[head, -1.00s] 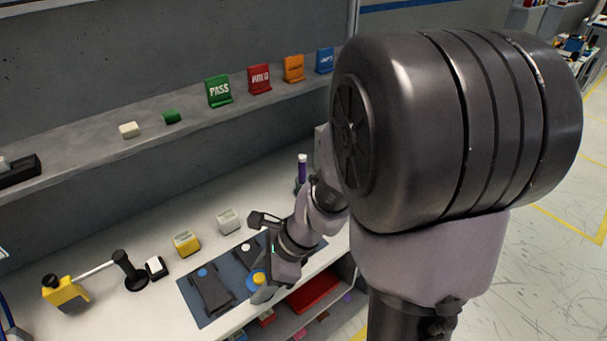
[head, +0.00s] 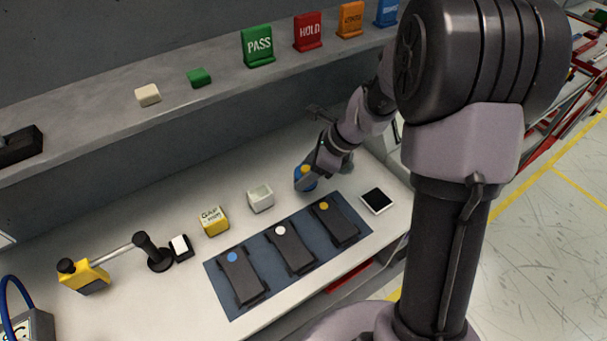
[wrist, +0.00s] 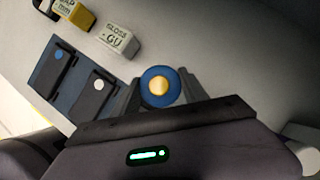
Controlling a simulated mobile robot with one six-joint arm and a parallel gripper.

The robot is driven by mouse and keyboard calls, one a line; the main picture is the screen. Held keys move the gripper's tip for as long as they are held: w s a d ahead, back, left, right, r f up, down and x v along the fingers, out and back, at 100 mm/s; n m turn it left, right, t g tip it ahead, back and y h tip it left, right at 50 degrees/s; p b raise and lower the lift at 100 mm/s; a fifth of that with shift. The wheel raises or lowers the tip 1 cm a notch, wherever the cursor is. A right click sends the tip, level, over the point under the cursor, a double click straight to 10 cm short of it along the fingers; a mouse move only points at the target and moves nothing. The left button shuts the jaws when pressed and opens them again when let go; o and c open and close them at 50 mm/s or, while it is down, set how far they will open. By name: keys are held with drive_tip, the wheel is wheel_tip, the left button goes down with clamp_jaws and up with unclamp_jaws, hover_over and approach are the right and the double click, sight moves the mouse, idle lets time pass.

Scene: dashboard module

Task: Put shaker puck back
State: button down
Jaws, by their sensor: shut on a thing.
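The shaker puck (head: 305,181) is a blue round piece with a yellow top. It is between the fingers of my gripper (head: 308,172), right of the white block and just behind the blue mat. In the wrist view the puck (wrist: 160,87) shows from above, with a finger on each side. My gripper (wrist: 160,92) is shut on it. I cannot tell whether the puck touches the table.
A blue mat (head: 225,300) holds three dark modules with blue, white and yellow dots. A yellow gap block (head: 213,221) and a white block (head: 260,199) stand behind it. A dark-screened tablet (head: 377,201) lies right of the mat. The shelf with signs is behind.

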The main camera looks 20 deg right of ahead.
sight(303, 174)
drive_tip(key=shift+w+f, duration=0.1)
drive_tip(key=shift+w, duration=0.95)
drive_tip(key=shift+w+f+b, duration=0.2)
drive_tip(key=shift+f+b, duration=0.4)
drive_tip(key=shift+f, duration=0.3)
drive_tip(key=shift+w+f+b, duration=0.2)
drive_tip(key=shift+f+b, duration=0.4)
drive_tip(key=shift+f, duration=0.25)
drive_tip(key=shift+f, duration=0.2)
drive_tip(key=c, duration=0.6)
unclamp_jaws()
drive_tip(key=shift+r, duration=0.1)
